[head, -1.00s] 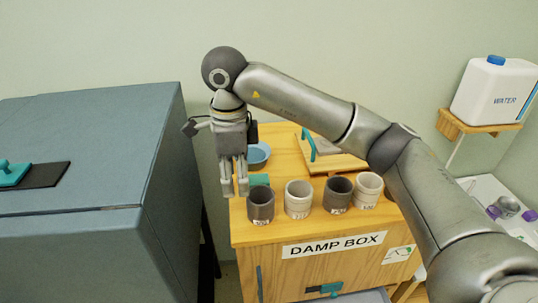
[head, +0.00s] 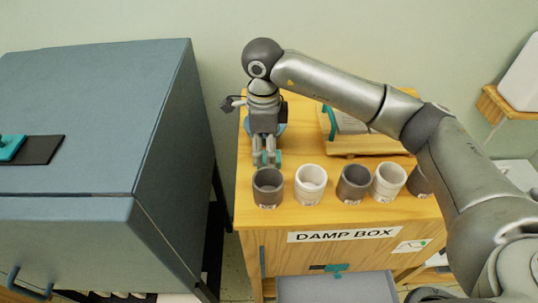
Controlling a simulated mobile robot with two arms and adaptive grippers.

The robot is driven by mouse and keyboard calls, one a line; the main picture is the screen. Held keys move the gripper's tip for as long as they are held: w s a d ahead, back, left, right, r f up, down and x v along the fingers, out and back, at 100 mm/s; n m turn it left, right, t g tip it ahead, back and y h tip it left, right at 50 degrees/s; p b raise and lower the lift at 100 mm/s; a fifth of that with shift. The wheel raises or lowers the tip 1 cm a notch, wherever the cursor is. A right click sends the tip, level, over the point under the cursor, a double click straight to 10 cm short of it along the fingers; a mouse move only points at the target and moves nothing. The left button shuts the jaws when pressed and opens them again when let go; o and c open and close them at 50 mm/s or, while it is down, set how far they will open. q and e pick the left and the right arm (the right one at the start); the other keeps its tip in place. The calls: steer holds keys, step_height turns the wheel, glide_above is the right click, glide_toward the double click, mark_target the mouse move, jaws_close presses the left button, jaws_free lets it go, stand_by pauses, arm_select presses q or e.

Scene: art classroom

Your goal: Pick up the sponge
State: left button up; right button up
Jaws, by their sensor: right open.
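The sponge (head: 279,157) seems to be the small teal block on the wooden damp box top (head: 248,212), in the head view left of the middle. It is mostly hidden behind the fingers of my right gripper (head: 267,160). The right gripper points down at the sponge, just behind the leftmost dark cup, with its fingers open. I cannot tell whether the fingers touch the sponge or stand around it. My left gripper is not in view.
A row of cups stands along the front of the box top, with a dark cup (head: 268,187) close to the fingers. A blue bowl (head: 282,127) is partly hidden behind the gripper. A board (head: 375,145) lies behind the cups. A large blue-grey cabinet (head: 90,110) stands left.

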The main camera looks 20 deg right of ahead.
mark_target(265, 155)
steer(key=f+p, duration=0.1)
steer(key=f, duration=0.2)
steer(key=shift+d, duration=0.2)
steer(key=shift+f, duration=0.25)
steer(key=shift+a, duration=0.1)
steer(key=shift+c, duration=0.9)
steer(key=c, duration=0.4)
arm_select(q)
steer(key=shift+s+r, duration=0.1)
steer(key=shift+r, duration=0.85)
arm_select(e)
steer(key=shift+o, duration=0.2)
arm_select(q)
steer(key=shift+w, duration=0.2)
arm_select(e)
steer(key=shift+r, duration=0.1)
